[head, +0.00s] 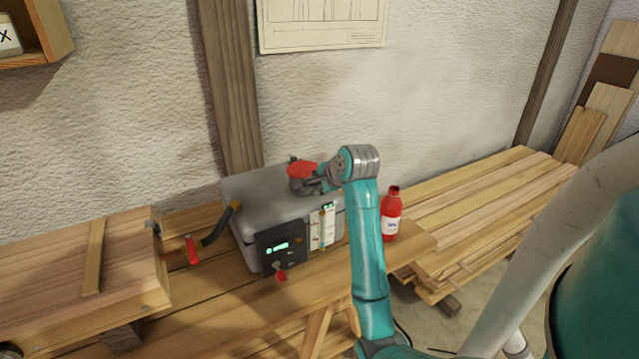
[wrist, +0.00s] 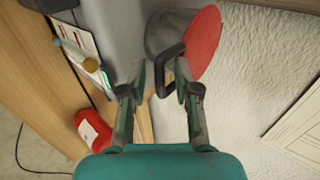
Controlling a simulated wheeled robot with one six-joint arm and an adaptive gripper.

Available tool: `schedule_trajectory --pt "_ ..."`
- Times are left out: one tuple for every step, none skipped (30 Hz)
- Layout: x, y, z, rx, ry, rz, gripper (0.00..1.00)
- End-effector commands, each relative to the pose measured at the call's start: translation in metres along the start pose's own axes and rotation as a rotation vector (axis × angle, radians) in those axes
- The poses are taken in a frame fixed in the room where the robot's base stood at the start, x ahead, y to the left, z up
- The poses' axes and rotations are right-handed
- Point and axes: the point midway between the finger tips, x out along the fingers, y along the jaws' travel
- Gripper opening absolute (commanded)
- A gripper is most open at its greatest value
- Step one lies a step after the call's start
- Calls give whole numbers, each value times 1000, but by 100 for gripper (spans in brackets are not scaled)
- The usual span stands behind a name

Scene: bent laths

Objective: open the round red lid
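The round red lid (head: 303,169) sits on a short grey neck on top of the grey box (head: 262,200). It also shows in the wrist view (wrist: 206,42), on the neck's end and looking closed. A dark bar handle (wrist: 171,58) stands out at the lid's edge. My gripper (wrist: 160,76) is open, with one finger on each side of the handle and a gap visible between them. Whether either finger touches the handle I cannot tell. In the head view my gripper (head: 318,183) is beside the lid, partly hidden by my wrist.
A red bottle (head: 391,215) stands on the bench right of the box. The box front has a dark panel with a green display (head: 278,247). Planks (head: 480,205) lie at right.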

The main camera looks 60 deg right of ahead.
Motion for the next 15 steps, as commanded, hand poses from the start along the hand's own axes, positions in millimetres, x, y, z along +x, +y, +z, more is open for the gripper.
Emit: schedule_trajectory --pt "0 0 0 0 0 0 31" --pt "0 0 0 0 0 0 31" --pt "0 0 0 0 0 0 31" --pt "0 0 0 0 0 0 31" --pt "0 0 0 0 0 0 26" --pt "0 0 0 0 0 0 16" --pt "0 0 0 0 0 0 9" --pt "0 0 0 0 0 0 1" --pt "0 0 0 0 0 1 0" --pt "0 0 0 0 0 1 0" --pt "0 0 0 0 0 1 0" --pt "0 0 0 0 0 1 0" --pt "0 0 0 0 0 1 0" --pt "0 0 0 0 0 1 0" --pt "0 0 0 0 0 1 0"
